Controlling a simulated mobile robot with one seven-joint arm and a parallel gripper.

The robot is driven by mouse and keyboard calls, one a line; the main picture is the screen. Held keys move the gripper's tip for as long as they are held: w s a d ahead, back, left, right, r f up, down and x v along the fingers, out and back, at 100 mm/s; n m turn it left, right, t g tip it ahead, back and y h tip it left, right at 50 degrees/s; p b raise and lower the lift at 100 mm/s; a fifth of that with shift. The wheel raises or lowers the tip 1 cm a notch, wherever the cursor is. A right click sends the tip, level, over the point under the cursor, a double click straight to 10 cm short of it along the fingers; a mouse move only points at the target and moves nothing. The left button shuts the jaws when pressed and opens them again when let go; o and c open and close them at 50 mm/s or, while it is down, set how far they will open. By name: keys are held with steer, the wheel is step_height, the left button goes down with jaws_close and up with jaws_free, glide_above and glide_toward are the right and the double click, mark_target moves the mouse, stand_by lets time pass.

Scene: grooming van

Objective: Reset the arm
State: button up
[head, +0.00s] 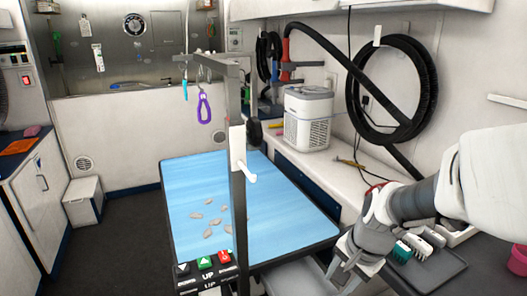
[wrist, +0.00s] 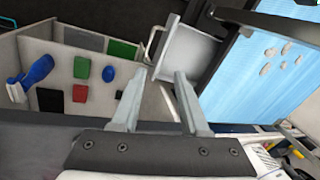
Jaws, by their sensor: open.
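My gripper (head: 345,270) is at the lower right in the head view, beside the near right corner of the blue grooming table. In the wrist view, the two fingers of my gripper (wrist: 159,73) stand apart with nothing between them. My arm comes in from the right edge of the head view. Below the fingertips in the wrist view are an open light-coloured bin or drawer (wrist: 195,50) and a compartment with coloured items. I cannot tell how far the fingers are from the bin's edge.
The blue table (head: 270,195) holds several grey tufts (head: 208,221) and a dark post (head: 238,190). A white dryer unit (head: 308,118) stands on the side counter. A dark tray (head: 430,268) with clipper combs (head: 412,247) lies by my wrist. The floor at left (head: 120,245) is clear.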

steer(key=s+a+r+n+t+h, duration=0.1)
steer(key=s+a+r+n+t, duration=0.2)
steer(key=s+r+n, duration=0.85)
step_height(320, 180, up, 15)
steer(key=m+p, duration=0.1)
steer(key=p, duration=1.2)
steer(key=shift+d+f+p, duration=0.15)
steer(key=shift+f+p, duration=0.05)
steer(key=shift+p, duration=0.15)
steer(key=shift+d+m, duration=0.15)
steer(key=shift+m, duration=0.1)
